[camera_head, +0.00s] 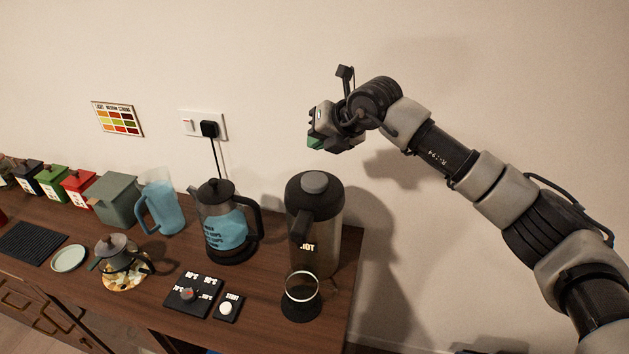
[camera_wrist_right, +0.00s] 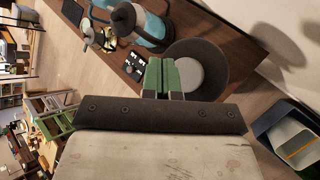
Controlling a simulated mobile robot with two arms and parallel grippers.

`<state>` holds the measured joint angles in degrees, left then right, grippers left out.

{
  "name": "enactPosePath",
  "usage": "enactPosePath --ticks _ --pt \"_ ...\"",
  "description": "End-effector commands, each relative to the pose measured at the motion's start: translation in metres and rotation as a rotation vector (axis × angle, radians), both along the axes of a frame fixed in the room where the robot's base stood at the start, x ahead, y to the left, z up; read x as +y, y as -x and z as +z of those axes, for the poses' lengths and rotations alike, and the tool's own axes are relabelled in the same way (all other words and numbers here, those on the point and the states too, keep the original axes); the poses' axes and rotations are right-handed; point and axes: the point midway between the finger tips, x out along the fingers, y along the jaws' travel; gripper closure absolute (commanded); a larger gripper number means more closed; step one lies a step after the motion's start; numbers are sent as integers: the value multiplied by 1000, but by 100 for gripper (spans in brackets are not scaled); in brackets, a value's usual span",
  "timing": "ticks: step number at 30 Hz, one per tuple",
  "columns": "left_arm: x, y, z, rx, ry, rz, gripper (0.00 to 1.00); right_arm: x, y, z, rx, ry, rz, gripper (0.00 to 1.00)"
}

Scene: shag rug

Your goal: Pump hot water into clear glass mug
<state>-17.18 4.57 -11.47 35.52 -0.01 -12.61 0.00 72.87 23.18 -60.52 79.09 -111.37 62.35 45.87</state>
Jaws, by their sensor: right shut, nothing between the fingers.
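The pump flask (camera_head: 328,232) stands upright near the right end of the counter. It has a dark lid, a round grey top button (camera_head: 314,182) and a "HOT" label. The clear glass mug (camera_head: 302,286) sits on a round black base in front of it, below the spout. I cannot tell if the mug holds anything. My right gripper (camera_head: 318,142) is shut and empty, above the flask and apart from it. In the right wrist view its green fingers (camera_wrist_right: 161,78) overlap the flask's dark lid (camera_wrist_right: 212,58) and part of the grey button (camera_wrist_right: 187,75). My left gripper is out of view.
Left of the flask stand a kettle (camera_head: 224,225) with blue contents, a blue pitcher (camera_head: 163,207) and a small teapot (camera_head: 118,252). A temperature panel (camera_head: 188,294) and a start button (camera_head: 228,308) lie in front. The counter ends just right of the flask.

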Motion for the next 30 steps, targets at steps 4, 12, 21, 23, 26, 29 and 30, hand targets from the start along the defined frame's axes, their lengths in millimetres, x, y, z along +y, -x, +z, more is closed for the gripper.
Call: enactPosePath --ticks 4,12,21,23,26,29,30 --pt "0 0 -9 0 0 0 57 0 0 -25 1 0 0 100" --pt "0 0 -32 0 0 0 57 0 0 -58 0 -1 1 100" --pt "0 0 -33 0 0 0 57 0 0 -59 0 -1 1 100" --pt "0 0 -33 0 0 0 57 0 0 -59 0 -1 1 100" --pt "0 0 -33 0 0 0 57 0 0 -59 0 -1 1 100" --pt "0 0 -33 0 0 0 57 0 0 -59 0 -1 1 100" --pt "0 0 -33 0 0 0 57 0 0 -59 0 -1 1 100"
